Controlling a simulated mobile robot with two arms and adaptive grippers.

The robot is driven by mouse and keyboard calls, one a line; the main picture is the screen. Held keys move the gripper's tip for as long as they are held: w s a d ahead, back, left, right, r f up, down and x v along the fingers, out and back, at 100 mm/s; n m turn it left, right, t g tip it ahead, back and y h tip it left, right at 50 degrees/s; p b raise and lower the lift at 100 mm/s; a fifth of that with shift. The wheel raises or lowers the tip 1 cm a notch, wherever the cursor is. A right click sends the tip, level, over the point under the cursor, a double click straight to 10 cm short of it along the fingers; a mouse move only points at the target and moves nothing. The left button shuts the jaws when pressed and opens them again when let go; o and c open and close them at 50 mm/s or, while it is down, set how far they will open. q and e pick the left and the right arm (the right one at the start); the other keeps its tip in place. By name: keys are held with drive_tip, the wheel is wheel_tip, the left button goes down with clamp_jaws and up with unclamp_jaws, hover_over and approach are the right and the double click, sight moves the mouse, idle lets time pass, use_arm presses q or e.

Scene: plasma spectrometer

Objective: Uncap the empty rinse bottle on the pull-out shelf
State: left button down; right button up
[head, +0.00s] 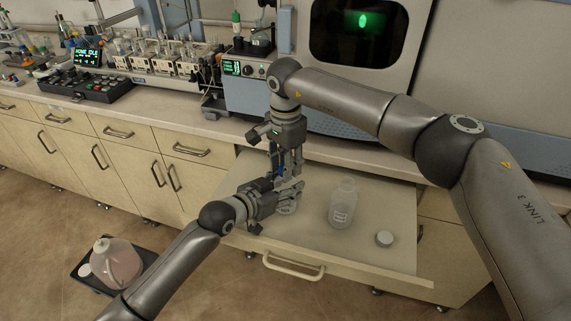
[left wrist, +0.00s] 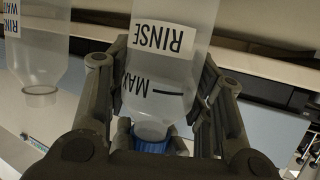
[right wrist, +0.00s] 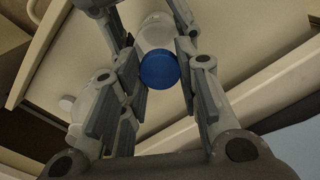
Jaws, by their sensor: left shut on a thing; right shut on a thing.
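The rinse bottle (left wrist: 165,68) is clear, with a RINSE label and a MAX line; it appears upside down in the left wrist view. Its blue cap (right wrist: 158,69) shows in the right wrist view, and also at the neck in the left wrist view (left wrist: 150,146). My left gripper (head: 288,197) is shut on the bottle's body from the side, over the pull-out shelf (head: 385,265). My right gripper (head: 287,174) points down from above, with its fingers shut on the cap. In the head view the grippers hide most of the bottle and the cap.
A second labelled bottle (head: 342,205) with an open neck stands right of my grippers. The shelf's front handle (head: 293,268) is below. A large jug (head: 118,262) sits in a black tray on the floor.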

drive_tip(key=shift+r, duration=1.05)
drive_tip(key=shift+r, duration=2)
use_arm(q)
drive_tip(key=c, duration=0.6)
unclamp_jaws()
